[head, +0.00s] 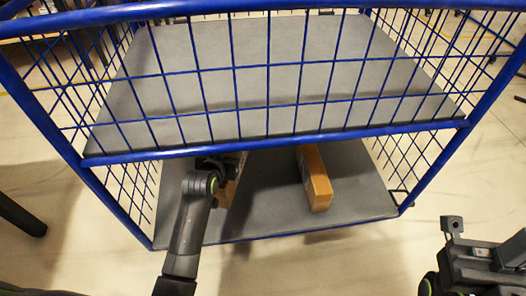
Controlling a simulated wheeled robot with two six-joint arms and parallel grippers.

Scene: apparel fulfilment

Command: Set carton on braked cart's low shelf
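The blue wire cart (270,146) stands in front of me with a grey upper shelf (250,60) and a grey low shelf (270,215). A brown carton (230,188) shows at the low level, right beside my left gripper (218,166), partly hidden by the gripper and the upper shelf's edge. My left arm reaches in under the upper shelf. Its fingertips are hidden, so I cannot tell whether they are shut on this carton, nor whether the carton rests on the shelf. My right gripper (453,226) is outside the cart at the lower right, with its opening unclear.
A second, orange-brown carton (314,180) lies on the low shelf to the right, apart from the first. The upper shelf is empty. The upper shelf's blue front rail and the wire sides bound the space around my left arm. Pale floor (330,262) is clear in front.

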